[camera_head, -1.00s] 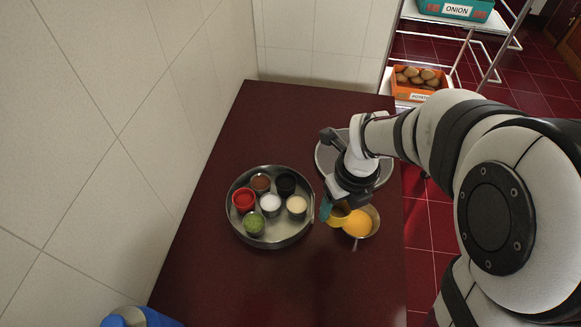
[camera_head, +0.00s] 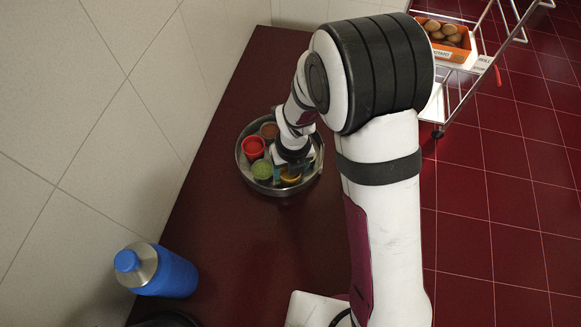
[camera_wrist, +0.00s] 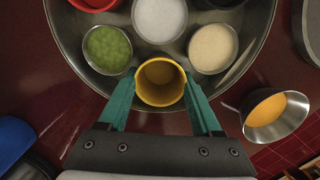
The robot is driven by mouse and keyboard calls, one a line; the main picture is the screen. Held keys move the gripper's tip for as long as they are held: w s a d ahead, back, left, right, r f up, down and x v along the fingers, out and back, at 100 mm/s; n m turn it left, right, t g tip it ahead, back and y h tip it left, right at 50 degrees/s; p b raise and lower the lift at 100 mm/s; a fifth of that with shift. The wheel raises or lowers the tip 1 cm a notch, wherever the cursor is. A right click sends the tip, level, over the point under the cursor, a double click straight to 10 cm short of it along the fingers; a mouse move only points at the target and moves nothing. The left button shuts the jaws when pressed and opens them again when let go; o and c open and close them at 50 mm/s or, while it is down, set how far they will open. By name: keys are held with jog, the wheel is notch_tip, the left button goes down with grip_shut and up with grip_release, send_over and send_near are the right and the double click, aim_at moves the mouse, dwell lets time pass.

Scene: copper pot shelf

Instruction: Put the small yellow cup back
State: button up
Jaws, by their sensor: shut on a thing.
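The small yellow cup (camera_wrist: 160,84) is between the two teal fingertips of my gripper (camera_wrist: 161,92), which is shut on it. In the wrist view the cup looks upright and empty, over the near edge of the round steel tray (camera_wrist: 75,57). It lies between a cup of green contents (camera_wrist: 108,49) and a cup of cream powder (camera_wrist: 213,48). In the head view the yellow cup (camera_head: 291,179) shows just below my gripper (camera_head: 291,171), at the tray's near right side. I cannot tell whether it touches the tray floor. My arm hides the tray's right part.
The tray also holds a red cup (camera_head: 253,147), a brown-filled cup (camera_head: 269,131) and a white-filled cup (camera_wrist: 160,17). A steel pan with orange contents (camera_wrist: 266,108) stands right of the tray. A blue bottle (camera_head: 172,275) stands at the front left.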

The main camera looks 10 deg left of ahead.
jog(key=o, duration=1)
jog(key=shift+f, duration=0.1)
jog(key=shift+o, duration=0.2)
jog(key=s+d+r+n, duration=0.2)
jog(key=d+r+n, duration=0.1)
jog(key=r, duration=0.5)
jog(key=s+d+r+n, duration=0.2)
jog(key=d+r, duration=0.1)
jog(key=r, duration=0.5)
jog(key=s+d+r+n, duration=0.1)
jog(key=s+d+n, duration=0.3)
jog(key=s+n, duration=0.3)
jog(key=s+d+r+n+g+y, duration=0.1)
jog(key=s+d+r+n, duration=0.1)
jog(key=s+d+n, duration=0.3)
jog(key=s+n, duration=0.3)
jog(key=n, duration=0.4)
jog(key=shift+s+r, duration=0.15)
jog(key=shift+r, duration=0.15)
